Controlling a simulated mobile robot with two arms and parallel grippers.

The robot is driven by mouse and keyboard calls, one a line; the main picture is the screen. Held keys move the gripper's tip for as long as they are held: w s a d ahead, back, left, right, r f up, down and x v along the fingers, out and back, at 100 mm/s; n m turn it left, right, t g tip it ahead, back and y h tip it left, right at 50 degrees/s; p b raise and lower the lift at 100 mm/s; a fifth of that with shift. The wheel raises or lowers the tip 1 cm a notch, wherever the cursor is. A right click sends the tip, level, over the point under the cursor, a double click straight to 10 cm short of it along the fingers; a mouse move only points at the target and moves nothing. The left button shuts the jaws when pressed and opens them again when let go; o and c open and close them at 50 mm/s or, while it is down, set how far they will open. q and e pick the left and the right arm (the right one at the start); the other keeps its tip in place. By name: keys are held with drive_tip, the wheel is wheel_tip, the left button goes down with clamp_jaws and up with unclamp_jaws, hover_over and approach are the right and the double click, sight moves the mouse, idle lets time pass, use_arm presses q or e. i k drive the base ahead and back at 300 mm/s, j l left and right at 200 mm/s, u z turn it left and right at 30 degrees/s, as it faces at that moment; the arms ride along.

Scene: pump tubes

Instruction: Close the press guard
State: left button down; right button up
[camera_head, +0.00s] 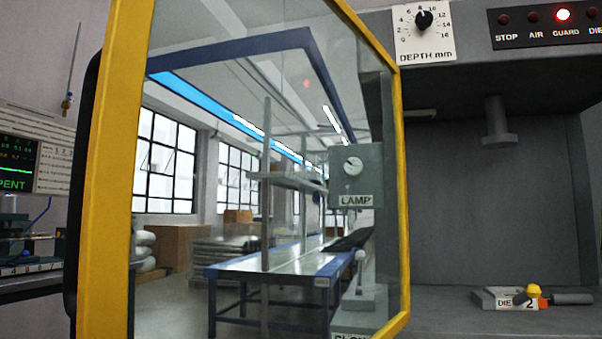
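The press guard (108,190) is a large yellow-framed clear panel. It stands swung open, with its near upright large at the left and its far upright beside the press opening. A dark upright bar, perhaps its handle, runs along the outer left side of the near upright. The press (490,200) is grey, and its opening at the right is uncovered. Inside, a round ram (497,125) hangs above a die block (497,297) labelled DIE 2. Neither of my grippers is in view.
Small yellow and orange pieces and a dark cylinder (570,298) lie by the die. A depth dial (424,20) is above the opening. A LAMP box, windows and a blue bench show in the panel, partly perhaps as reflections. A screen (17,165) stands at far left.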

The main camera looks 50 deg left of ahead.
sight(96, 277)
drive_tip(key=k+j, duration=0.15)
drive_tip(key=j, duration=0.2)
drive_tip(key=k+j, duration=0.2)
drive_tip(key=j, duration=0.2)
drive_tip(key=k+j, duration=0.15)
drive_tip(key=j, duration=0.2)
drive_tip(key=k+j, duration=0.2)
drive_tip(key=j, duration=0.2)
